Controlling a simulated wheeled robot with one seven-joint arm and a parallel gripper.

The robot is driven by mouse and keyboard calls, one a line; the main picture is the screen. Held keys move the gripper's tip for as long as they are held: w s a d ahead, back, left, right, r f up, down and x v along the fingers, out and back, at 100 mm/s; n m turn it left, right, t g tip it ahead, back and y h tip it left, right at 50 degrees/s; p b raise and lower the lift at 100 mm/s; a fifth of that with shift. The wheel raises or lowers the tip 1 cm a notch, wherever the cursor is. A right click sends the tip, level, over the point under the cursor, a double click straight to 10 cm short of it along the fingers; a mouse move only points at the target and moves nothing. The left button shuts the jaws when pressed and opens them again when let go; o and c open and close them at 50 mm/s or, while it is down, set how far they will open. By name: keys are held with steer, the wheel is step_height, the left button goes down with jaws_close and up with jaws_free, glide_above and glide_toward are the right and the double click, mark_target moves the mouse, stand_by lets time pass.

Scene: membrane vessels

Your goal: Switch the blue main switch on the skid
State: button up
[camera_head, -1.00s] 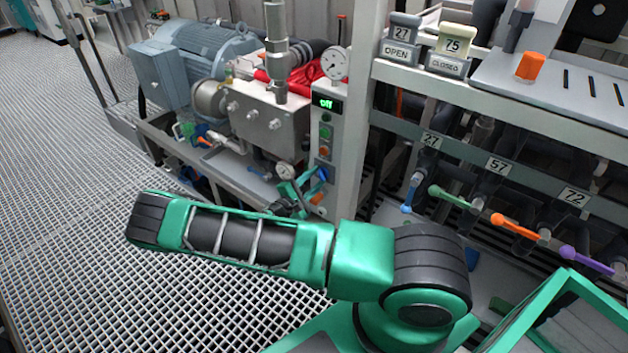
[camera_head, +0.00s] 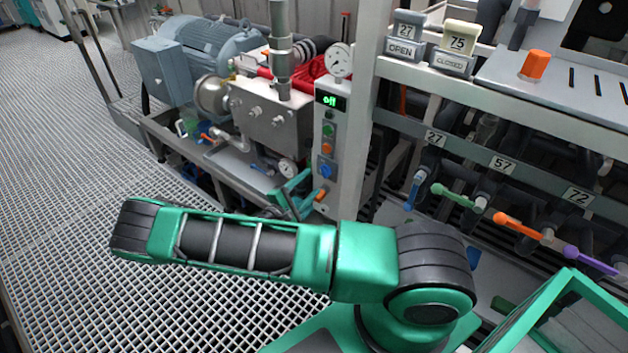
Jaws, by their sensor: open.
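The blue main switch (camera_head: 326,170) is a round knob low on the narrow grey control panel (camera_head: 328,120) of the skid, below the green and orange buttons. The green display (camera_head: 330,100) above it reads "off". My gripper (camera_head: 304,192) is small in view, just below and left of the switch, beyond my green forearm. Its jaws are open with nothing seen between them. The switch shows clear of the jaws in the picture; the depth gap between them cannot be told. My forearm hides part of the wrist.
A grey motor (camera_head: 200,50) and a metal pump block (camera_head: 270,120) stand left of the panel. At right, a rack carries coloured valve handles, such as an orange one (camera_head: 520,227), under numbered plates. A round gauge (camera_head: 338,60) sits above the panel. Grating floor (camera_head: 60,180) lies open at left.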

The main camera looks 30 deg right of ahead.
steer(key=shift+v, duration=2.55)
steer(key=s+a+r+m+g+y, duration=0.1)
steer(key=s+a+r+m+y, duration=0.15)
steer(key=s+r+y, duration=0.6)
steer(key=s+a+r+m+y, duration=0.1)
steer(key=s+r+m+y, duration=0.2)
steer(key=r, duration=1.1)
steer(key=s+a+r+m+g+y, duration=0.15)
steer(key=s+r+m+y, duration=0.4)
steer(key=r, duration=0.55)
steer(key=s+d+f+m+g, duration=0.1)
steer(key=s+d+m+g, duration=0.1)
steer(key=s+d, duration=0.3)
steer(key=s+d+f+m+g, duration=0.1)
steer(key=s+d+m, duration=0.2)
steer(key=s, duration=0.8)
steer(key=shift+d+m+g, duration=0.3)
steer(key=shift+d+g, duration=0.05)
steer(key=shift+d, duration=0.85)
